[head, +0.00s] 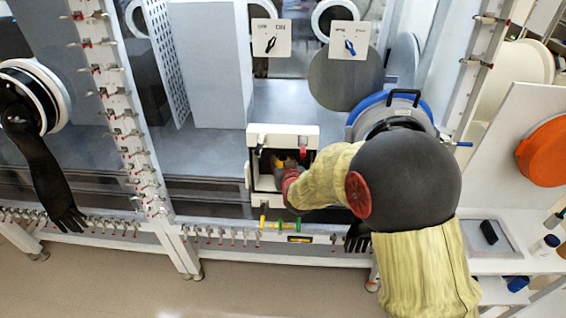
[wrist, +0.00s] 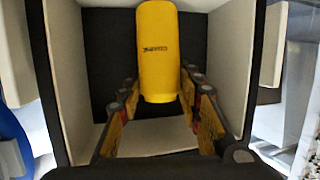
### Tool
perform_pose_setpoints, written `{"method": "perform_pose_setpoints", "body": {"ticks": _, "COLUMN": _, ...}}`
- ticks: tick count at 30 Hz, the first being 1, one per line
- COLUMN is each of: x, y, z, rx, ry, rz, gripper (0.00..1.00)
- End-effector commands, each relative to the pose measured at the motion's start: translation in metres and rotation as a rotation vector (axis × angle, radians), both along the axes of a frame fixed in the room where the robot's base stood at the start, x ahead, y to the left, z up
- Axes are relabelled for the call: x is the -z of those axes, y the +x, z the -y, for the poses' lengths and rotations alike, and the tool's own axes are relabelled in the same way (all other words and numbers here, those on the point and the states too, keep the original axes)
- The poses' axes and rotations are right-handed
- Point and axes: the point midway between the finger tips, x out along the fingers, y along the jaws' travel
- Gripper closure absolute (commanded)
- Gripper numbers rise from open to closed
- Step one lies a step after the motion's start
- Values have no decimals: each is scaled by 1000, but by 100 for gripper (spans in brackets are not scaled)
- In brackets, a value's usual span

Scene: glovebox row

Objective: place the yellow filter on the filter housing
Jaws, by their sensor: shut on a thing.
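The yellow filter (wrist: 158,62) is a smooth yellow cylinder with dark lettering, seen in the wrist view. My gripper (wrist: 164,85) has its two fingers on either side of it and is shut on it. The filter is held inside an open white box with a dark back wall; its white side wall (wrist: 228,45) shows on the right. In the head view my gripper (head: 286,168) reaches into this white box (head: 284,131) from the right. The filter is hard to tell from the fingers there. No separate filter housing can be made out; the box may be it. Contact with the box cannot be told.
A blue-rimmed round port (head: 362,105) stands just right of the box. A tall white cabinet (head: 211,70) rises behind on the left. A black glove (head: 48,165) hangs at the far left. Clamped frame posts (head: 128,110) flank the bay. Open floor (head: 190,295) lies in front.

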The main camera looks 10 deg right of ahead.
Motion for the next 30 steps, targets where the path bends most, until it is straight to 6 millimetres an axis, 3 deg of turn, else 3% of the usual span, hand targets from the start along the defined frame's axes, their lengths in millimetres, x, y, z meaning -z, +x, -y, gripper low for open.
{"method": "perform_pose_setpoints", "body": {"ticks": 11, "x": 7, "y": 0, "z": 0, "rx": 0, "ry": 0, "rz": 1, "gripper": 99}}
{"method": "perform_pose_setpoints", "body": {"ticks": 12, "x": 7, "y": 0, "z": 0, "rx": 0, "ry": 0, "rz": 0, "gripper": 64}}
{"method": "perform_pose_setpoints", "body": {"ticks": 21, "x": 7, "y": 0, "z": 0, "rx": 0, "ry": 0, "rz": 0, "gripper": 47}}
{"method": "perform_pose_setpoints", "body": {"ticks": 30, "x": 6, "y": 0, "z": 0, "rx": 0, "ry": 0, "rz": 0, "gripper": 47}}
